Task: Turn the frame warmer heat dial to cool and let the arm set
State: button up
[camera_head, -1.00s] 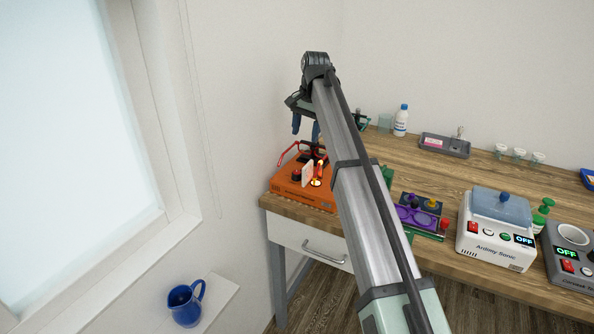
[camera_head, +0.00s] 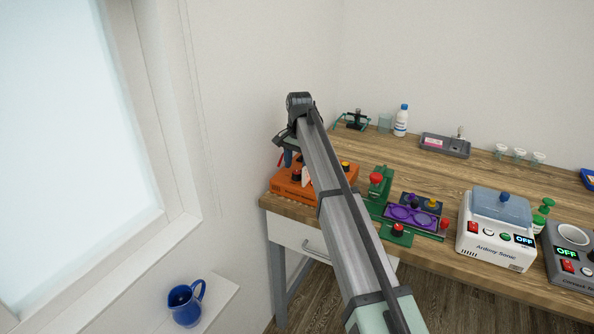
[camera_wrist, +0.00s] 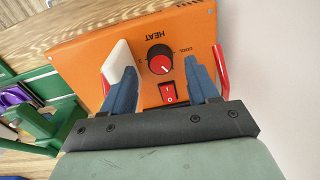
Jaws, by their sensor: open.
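The orange frame warmer (camera_head: 283,190) sits at the left end of the bench, partly hidden by my arm. In the wrist view its panel (camera_wrist: 85,58) shows upside down, with the word HEAT above a black heat dial (camera_wrist: 160,53) with a red centre. A red rocker switch (camera_wrist: 172,93) is below the dial. My gripper (camera_wrist: 160,66) is open, its blue fingers on either side of the dial in the picture. I cannot tell whether they touch it. My gripper also shows above the warmer (camera_head: 289,157).
A white upright piece (camera_wrist: 116,62) stands beside the left finger, and red glasses-like arms (camera_wrist: 221,72) flank the fingers. A green tool with a red knob (camera_head: 376,181) and a purple tray (camera_head: 411,216) lie right of the warmer. A wall is close on the left.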

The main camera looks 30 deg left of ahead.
aim_at(297, 175)
jog(key=shift+f, duration=1.35)
jog(key=shift+c, duration=0.3)
jog(key=c, duration=1)
jog(key=shift+n, duration=0.4)
jog(key=n, duration=0.4)
jog(key=shift+n, duration=0.3)
jog(key=n, duration=0.5)
jog(key=shift+n, duration=0.4)
